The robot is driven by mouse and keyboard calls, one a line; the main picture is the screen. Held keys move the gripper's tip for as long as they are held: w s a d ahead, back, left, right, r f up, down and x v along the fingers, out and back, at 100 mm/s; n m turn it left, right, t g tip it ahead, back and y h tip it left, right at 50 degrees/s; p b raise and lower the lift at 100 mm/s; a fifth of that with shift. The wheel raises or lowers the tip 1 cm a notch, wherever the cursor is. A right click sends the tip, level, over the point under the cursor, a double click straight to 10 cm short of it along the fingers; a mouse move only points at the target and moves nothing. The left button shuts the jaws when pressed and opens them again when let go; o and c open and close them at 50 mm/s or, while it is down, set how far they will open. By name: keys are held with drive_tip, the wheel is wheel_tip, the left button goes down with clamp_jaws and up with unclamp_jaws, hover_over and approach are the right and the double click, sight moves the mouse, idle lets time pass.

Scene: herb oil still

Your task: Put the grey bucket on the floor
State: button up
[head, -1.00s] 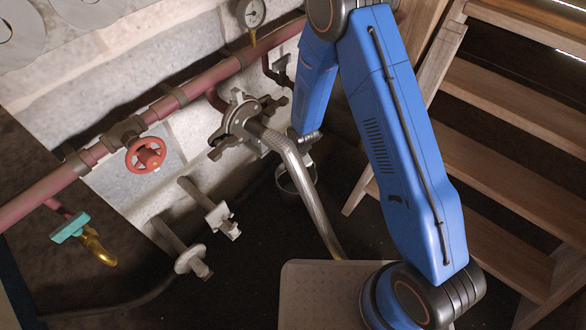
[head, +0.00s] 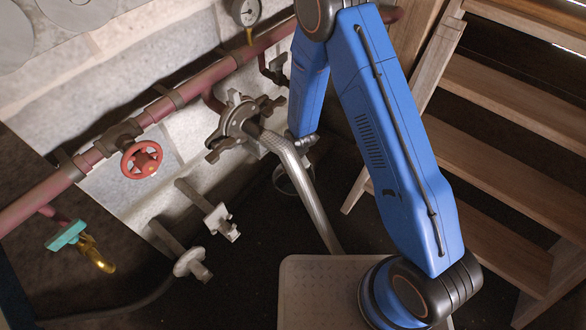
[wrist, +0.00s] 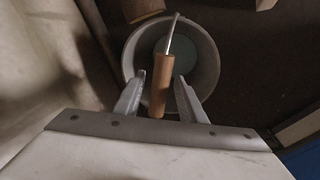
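The grey bucket (wrist: 211,62) is below my gripper in the wrist view, seen from above, with its bail standing up. Its wooden grip (wrist: 161,86) lies between the two fingers of my gripper (wrist: 160,78). In the head view the bucket (head: 281,182) is partly hidden behind the braided hose, below my gripper (head: 300,143). The dark floor (wrist: 250,55) shows around the bucket; I cannot tell whether the bucket touches it.
The braided hose (head: 315,205) runs down from a flanged fitting (head: 236,122) in front of the bucket. Pale wall and red pipe (head: 185,98) are behind. Wooden steps (head: 490,150) stand at the right, and a grey plate (head: 310,285) is in front. Dark floor lies left of the plate.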

wheel_tip(320, 180, up, 12)
drive_tip(key=s+d, duration=0.1)
drive_tip(key=s, duration=0.1)
idle(0.5)
drive_tip(key=shift+d, duration=0.1)
drive_tip(key=s+d+r+m, duration=0.2)
drive_tip(key=d+r+m, duration=0.25)
drive_tip(key=r, duration=0.45)
drive_tip(key=s+d+r+m+t, duration=0.1)
drive_tip(key=s+d+r+m, duration=0.15)
drive_tip(key=d+r, duration=0.55)
drive_tip(key=s+d+r+m, duration=0.1)
drive_tip(key=d+r+m, duration=0.3)
drive_tip(key=r, duration=0.7)
drive_tip(key=s+d+r+m, duration=0.4)
drive_tip(key=s, duration=0.3)
drive_tip(key=s+d+r+m+t, duration=0.1)
drive_tip(key=s+d+r+m, duration=0.3)
drive_tip(key=s, duration=0.4)
drive_tip(key=s+d+r+m+h, duration=0.1)
drive_tip(key=s+d+r+m, duration=0.3)
drive_tip(key=s, duration=0.3)
drive_tip(key=shift+s+d+r+m+t, duration=0.15)
drive_tip(key=shift+s+r+m+t, duration=0.25)
drive_tip(key=shift+m, duration=0.1)
